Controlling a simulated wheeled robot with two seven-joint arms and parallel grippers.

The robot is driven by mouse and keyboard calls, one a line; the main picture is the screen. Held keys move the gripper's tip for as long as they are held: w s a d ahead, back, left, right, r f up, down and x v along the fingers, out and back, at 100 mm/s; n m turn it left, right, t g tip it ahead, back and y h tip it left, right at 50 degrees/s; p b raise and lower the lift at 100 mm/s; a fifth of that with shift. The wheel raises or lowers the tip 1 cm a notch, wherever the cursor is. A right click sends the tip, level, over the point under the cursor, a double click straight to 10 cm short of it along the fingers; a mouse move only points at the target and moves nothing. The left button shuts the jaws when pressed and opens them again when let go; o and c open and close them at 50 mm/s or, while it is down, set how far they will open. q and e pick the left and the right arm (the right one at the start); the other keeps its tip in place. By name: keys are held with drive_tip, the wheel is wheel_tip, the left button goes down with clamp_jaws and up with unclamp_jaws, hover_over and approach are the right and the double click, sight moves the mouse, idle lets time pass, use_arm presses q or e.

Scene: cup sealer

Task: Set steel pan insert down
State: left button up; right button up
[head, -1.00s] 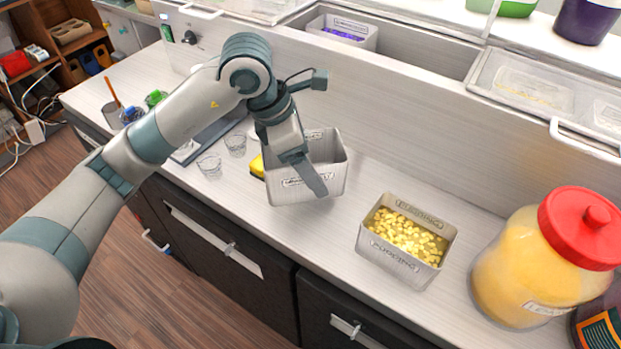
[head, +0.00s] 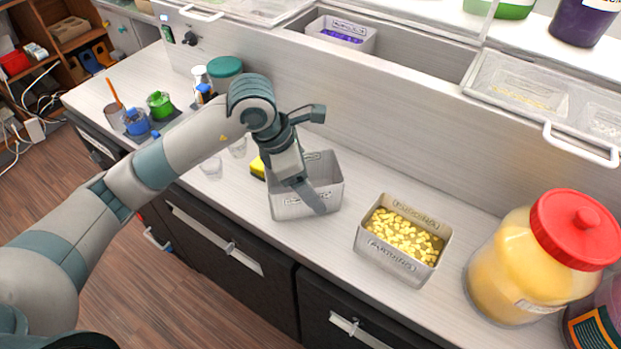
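The steel pan insert (head: 328,172) is a grey, open-topped box with lettering on its front. It looks empty where I can see inside. It is upright and appears to rest on the counter, though its bottom contact is hard to judge. My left gripper (head: 314,197) comes down over its front left side. One finger lies against the outside of the front wall, and the other finger is hidden. The gripper appears shut on the wall. My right gripper is out of view.
A similar pan of yellow cubes (head: 398,268) stands to the right, with a red-lidded yellow jar (head: 520,265) beyond. A yellow object (head: 257,168) and small glass (head: 211,168) are left of the pan. Behind is the raised rail with an open well (head: 425,60).

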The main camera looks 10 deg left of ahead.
use_arm(q)
drive_tip(key=shift+f, duration=0.15)
drive_tip(key=o, duration=1.2)
drive_tip(key=shift+r, duration=0.25)
drive_tip(key=shift+a+r, duration=0.15)
drive_tip(key=shift+r, duration=0.15)
drive_tip(key=b+v, duration=0.3)
drive_tip(key=v, duration=0.8)
drive_tip(key=shift+r, duration=0.15)
